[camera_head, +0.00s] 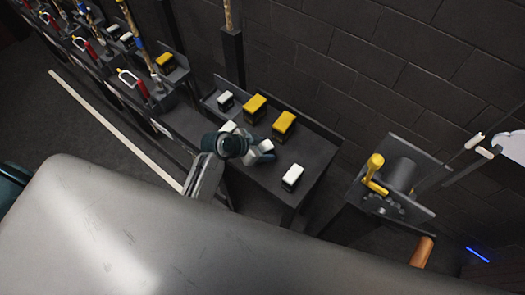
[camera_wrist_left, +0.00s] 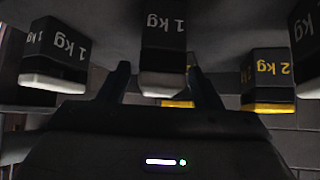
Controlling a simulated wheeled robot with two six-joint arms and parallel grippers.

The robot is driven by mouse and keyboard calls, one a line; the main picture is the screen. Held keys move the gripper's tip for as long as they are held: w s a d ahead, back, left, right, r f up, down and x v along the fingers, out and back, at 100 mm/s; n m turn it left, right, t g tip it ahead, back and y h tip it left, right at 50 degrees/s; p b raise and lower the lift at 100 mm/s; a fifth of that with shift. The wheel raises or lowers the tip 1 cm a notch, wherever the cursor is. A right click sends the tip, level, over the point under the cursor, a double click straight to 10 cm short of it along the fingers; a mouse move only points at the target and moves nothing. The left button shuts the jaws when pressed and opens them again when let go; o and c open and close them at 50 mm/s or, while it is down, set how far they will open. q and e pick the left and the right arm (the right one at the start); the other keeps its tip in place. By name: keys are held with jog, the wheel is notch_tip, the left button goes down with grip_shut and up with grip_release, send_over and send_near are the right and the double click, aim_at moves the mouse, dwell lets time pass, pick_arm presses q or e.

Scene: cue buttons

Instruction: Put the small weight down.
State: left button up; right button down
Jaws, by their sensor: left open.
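Several dark block weights with white or yellow tops stand on a dark table (camera_head: 255,181). In the wrist view, which is upside down, a white-topped 1 kg weight (camera_wrist_left: 163,38) is between the spread fingers of my left gripper (camera_wrist_left: 160,70). The fingers are open, with a gap showing on each side. The weight's base appears to rest on the table. In the head view my left gripper (camera_head: 247,150) is over the table's middle and partly hides the weights there. My right gripper is not in view.
Another 1 kg weight (camera_wrist_left: 57,50) and a yellow-topped 2 kg weight (camera_wrist_left: 268,78) flank the gripper. A white-topped weight (camera_head: 292,177) stands near the table's right end. A stand with a yellow handle (camera_head: 375,172) is further right. A block wall (camera_head: 370,60) is behind.

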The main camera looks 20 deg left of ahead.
pick_arm(q)
jog(key=shift+c, duration=0.5)
grip_shut()
jog(key=shift+r, duration=0.1)
jog(key=shift+r, duration=0.1)
